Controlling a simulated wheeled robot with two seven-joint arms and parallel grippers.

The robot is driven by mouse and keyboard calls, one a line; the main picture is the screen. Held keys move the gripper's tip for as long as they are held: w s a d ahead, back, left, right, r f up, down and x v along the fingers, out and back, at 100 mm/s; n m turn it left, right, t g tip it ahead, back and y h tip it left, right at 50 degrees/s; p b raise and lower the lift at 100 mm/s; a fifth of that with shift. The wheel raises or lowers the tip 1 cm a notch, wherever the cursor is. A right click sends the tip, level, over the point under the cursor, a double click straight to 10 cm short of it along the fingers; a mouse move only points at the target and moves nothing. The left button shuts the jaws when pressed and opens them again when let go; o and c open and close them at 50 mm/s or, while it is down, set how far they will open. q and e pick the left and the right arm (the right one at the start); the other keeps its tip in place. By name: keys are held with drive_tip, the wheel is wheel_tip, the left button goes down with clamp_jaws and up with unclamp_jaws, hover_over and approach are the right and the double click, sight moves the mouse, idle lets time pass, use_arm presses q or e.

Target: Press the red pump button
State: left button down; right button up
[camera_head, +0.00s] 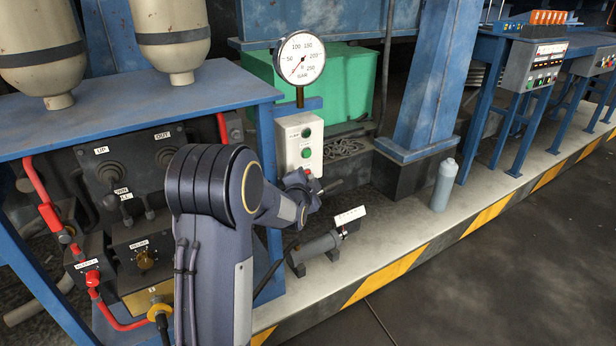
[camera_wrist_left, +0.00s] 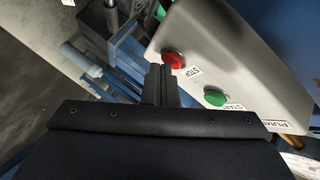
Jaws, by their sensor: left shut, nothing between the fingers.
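The pump control box (camera_head: 300,143) is a pale upright box beside the gauge, with green buttons on its front. In the left wrist view the red button (camera_wrist_left: 173,59) sits on the box face (camera_wrist_left: 225,55) with a STOP label, and a green button (camera_wrist_left: 215,97) has a START label. My left gripper (camera_head: 322,187) is at the lower end of the box in the head view. In the left wrist view its shut, empty fingers (camera_wrist_left: 160,72) end right beside the red button. I cannot tell whether they touch it. My right gripper is not in view.
A pressure gauge (camera_head: 300,58) stands above the box. The blue bench (camera_head: 150,105) with hoses and a valve panel is at the left. A small cylinder device (camera_head: 320,246) and a grey bottle (camera_head: 444,184) stand on the ledge. A blue pillar (camera_head: 425,80) rises behind.

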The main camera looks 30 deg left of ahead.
use_arm(q)
drive_tip(key=shift+d, duration=0.1)
idle(0.3)
drive_tip(key=shift+s+d, duration=0.4)
drive_tip(key=shift+d, duration=0.15)
drive_tip(key=shift+d, duration=0.1)
drive_tip(key=d, duration=0.1)
drive_tip(key=s+d+p, duration=0.1)
drive_tip(key=d, duration=0.1)
drive_tip(key=s+d, duration=0.1)
drive_tip(key=shift+s+d+p, duration=0.1)
drive_tip(key=shift+d+p, duration=0.05)
drive_tip(key=shift+p, duration=0.2)
idle(0.6)
